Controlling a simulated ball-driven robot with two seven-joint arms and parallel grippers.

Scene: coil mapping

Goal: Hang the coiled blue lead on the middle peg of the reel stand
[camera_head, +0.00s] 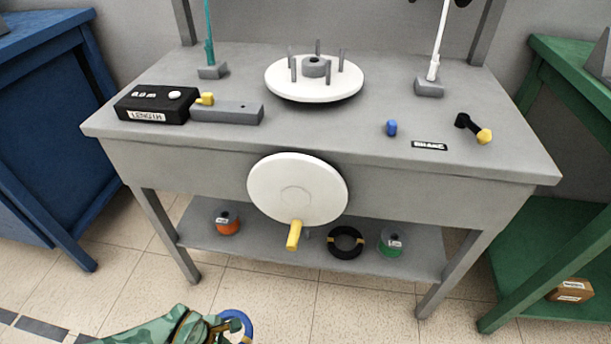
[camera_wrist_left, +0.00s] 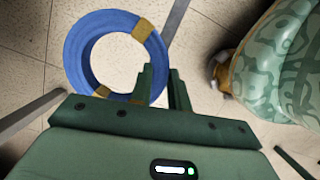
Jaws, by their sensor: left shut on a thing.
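The blue lead (camera_head: 247,324) is a coiled ring, partly cut off at the bottom of the head view. The left wrist view shows most of the coil (camera_wrist_left: 76,58), with yellow bands around it. My left gripper (camera_head: 222,324) is shut on the coil's edge; its green fingers (camera_wrist_left: 166,84) show at the coil's right side. The coil is held in front of the bench, low in the head view. My right gripper is not in view. I cannot pick out a reel stand or its middle peg for certain in these frames.
A grey bench (camera_head: 330,130) carries a white disc (camera_head: 318,90) with several upright pins, and a black length counter (camera_head: 155,104). A white wheel (camera_head: 297,180) with a yellow handle (camera_head: 294,236) juts from its front. Its lower shelf holds spools and a black coil (camera_head: 346,242). Blue and green benches flank it.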

